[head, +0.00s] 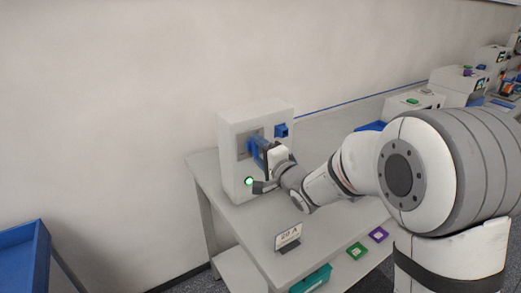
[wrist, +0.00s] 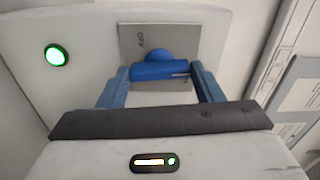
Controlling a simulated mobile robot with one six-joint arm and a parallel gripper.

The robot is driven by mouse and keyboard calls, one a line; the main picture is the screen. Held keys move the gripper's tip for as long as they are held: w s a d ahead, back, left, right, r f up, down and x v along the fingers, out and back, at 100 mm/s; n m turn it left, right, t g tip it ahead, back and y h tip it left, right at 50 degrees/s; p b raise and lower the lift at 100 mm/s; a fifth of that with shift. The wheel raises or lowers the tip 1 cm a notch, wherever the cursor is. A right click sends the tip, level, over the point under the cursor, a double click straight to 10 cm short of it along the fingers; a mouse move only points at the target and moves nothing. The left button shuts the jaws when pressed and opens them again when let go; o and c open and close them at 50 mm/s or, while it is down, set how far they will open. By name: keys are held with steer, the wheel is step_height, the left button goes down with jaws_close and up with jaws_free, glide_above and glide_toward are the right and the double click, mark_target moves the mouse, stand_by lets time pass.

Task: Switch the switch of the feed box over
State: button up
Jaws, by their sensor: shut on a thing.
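The feed box (head: 236,128) is a white box at the back left of the table. It fills the upper part of the wrist view (wrist: 95,35). Its switch (wrist: 160,70) is a blue handle with a round hub on a grey plate (wrist: 134,42) marked "OFF". The handle lies about level across the wrist view. My gripper (wrist: 160,72) is shut on the handle, with one blue finger at each end of it. In the head view my gripper (head: 258,150) reaches the box's front, and its fingers partly hide the switch.
A green lamp (head: 249,181) glows on the box, low on its front. A blue part (head: 281,130) sticks out of the box's right side. A "20 A" sign (head: 288,237) stands on the table. Green (head: 357,250) and purple (head: 378,234) pieces lie to its right. A blue bin (head: 22,258) stands at left.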

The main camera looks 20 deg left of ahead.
steer(key=shift+m, duration=0.6)
steer(key=o, duration=1)
steer(key=shift+s, duration=0.1)
steer(key=v, duration=0.7)
steer(key=shift+s+d+b, duration=0.25)
steer(key=shift+b, duration=0.15)
